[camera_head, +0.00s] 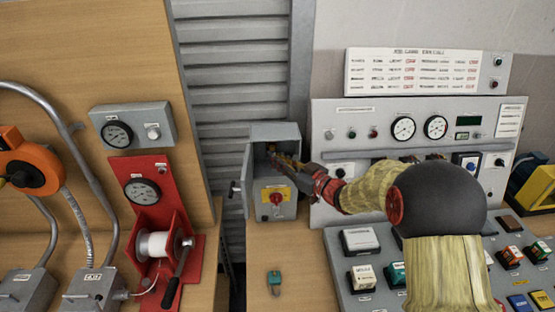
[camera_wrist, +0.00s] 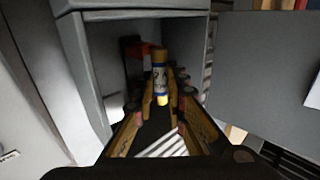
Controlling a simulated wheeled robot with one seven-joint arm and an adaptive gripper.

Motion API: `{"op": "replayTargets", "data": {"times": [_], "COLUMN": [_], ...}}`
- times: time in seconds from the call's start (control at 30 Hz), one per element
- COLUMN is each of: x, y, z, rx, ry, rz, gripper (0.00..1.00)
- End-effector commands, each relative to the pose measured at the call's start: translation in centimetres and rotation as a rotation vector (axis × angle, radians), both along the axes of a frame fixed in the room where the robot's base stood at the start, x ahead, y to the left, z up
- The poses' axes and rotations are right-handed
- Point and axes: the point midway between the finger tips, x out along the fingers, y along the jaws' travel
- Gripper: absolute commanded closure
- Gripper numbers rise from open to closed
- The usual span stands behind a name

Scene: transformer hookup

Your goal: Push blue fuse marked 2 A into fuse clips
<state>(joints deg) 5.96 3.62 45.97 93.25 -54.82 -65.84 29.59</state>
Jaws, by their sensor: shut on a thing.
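The blue fuse (camera_wrist: 160,80), a blue-banded cylinder with yellowish end caps, is held upright in the wrist view between the fingertips of my gripper (camera_wrist: 162,94). The marking on it is too small to read. My gripper is shut on the fuse and reaches into the open grey fuse box (camera_head: 274,133); in the head view my gripper (camera_head: 280,160) points into its upper compartment. A red part (camera_wrist: 139,50) shows behind the fuse inside the box. The fuse clips cannot be made out clearly, and I cannot tell whether the fuse touches them.
The box's open door (camera_head: 247,182) stands at its left side. A red rotary switch (camera_head: 276,198) on a yellow plate is below the opening. A green padlock-like item (camera_head: 274,278) lies on the wooden bench (camera_head: 300,262). A sloped control panel (camera_head: 345,290) is to the right.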

Motion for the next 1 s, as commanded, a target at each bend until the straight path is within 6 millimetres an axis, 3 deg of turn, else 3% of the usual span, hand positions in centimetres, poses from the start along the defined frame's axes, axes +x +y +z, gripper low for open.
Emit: {"op": "replayTargets", "data": {"times": [1.0], "x": [1.11], "y": [-0.27], "z": [0.04], "rx": [0.000], "ry": [-0.001], "rz": [-0.003], "gripper": [1.00]}}
